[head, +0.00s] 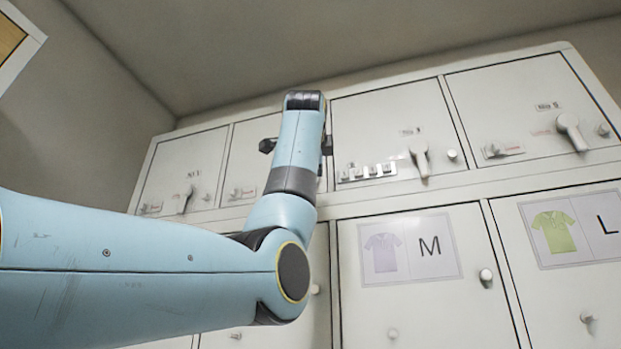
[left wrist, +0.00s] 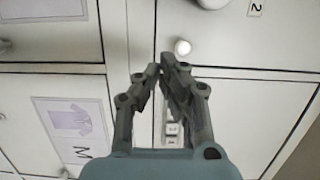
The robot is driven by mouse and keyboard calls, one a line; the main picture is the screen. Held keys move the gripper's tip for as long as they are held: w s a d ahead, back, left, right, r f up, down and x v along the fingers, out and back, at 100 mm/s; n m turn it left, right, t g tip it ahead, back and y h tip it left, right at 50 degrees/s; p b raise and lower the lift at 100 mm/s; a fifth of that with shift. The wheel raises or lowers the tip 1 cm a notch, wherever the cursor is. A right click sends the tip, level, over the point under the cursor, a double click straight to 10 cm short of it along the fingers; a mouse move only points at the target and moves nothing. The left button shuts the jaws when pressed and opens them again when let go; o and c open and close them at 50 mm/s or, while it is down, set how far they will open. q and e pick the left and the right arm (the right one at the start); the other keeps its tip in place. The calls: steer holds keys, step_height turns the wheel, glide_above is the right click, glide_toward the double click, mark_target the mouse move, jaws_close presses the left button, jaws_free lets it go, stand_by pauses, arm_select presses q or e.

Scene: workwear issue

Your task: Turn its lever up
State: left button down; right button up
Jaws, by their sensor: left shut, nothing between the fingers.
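The upper locker row has grey levers. One on the left door (head: 186,200) hangs down, one on the third door (head: 419,158) hangs down, and one on the right door (head: 571,132) slants down to the right. The second door's lever is hidden behind my left arm in the head view. In the left wrist view, part of a pale handle (left wrist: 212,3) is cut off at the top edge, near a label "2" (left wrist: 256,8). My left gripper (left wrist: 163,70) is shut and empty, its tips close to a round knob (left wrist: 182,47). Contact cannot be told.
A strip of small switches (head: 366,172) sits low on the third door, right of my arm. Below are lower doors with an M shirt sheet (head: 410,249) and an L sheet (head: 572,228), plus knobs (head: 486,277). A framed board (head: 12,40) hangs upper left.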

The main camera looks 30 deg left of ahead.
arm_select(q)
steer(key=w+a+p, duration=0.3)
steer(key=a+p, duration=0.1)
steer(key=a, duration=0.2)
steer(key=shift+w+a, duration=0.3)
steer(key=shift+w, duration=0.1)
steer(key=shift+d, duration=0.15)
